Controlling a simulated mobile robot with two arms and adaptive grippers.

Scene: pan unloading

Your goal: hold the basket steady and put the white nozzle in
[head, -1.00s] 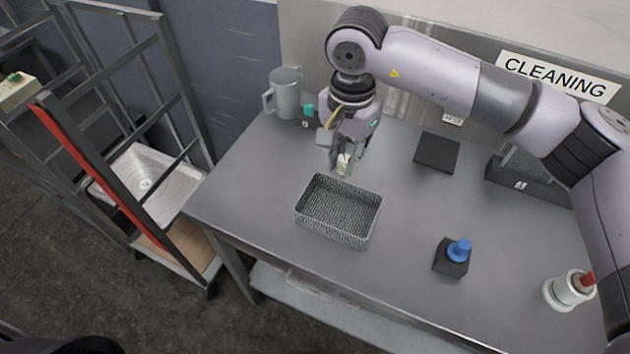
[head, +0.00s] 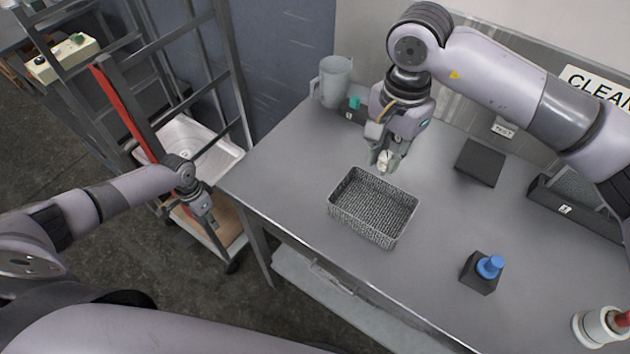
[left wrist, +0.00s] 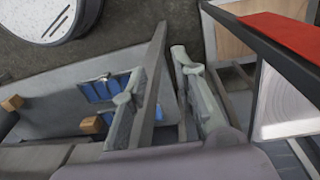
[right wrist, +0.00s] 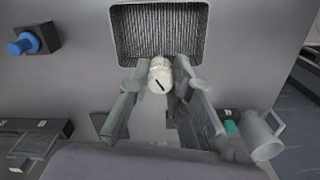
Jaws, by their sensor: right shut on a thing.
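The mesh basket (head: 372,232) sits upright on the grey table; it also shows in the right wrist view (right wrist: 205,42) and looks empty. My right gripper (head: 383,166) is shut on the white nozzle (right wrist: 160,76), just behind the basket's far rim. In the head view the nozzle (head: 384,160) is small and partly hidden by the fingers. My left gripper (head: 203,215) is left of the table, over the cart, away from the basket.
A blue-topped dark block (head: 482,272) stands right of the basket. A grey jug (head: 333,82) stands at the back left, and a dark pad (head: 480,162) lies at the back right. A cart with a metal tray (head: 215,160) is left of the table. The table's front is clear.

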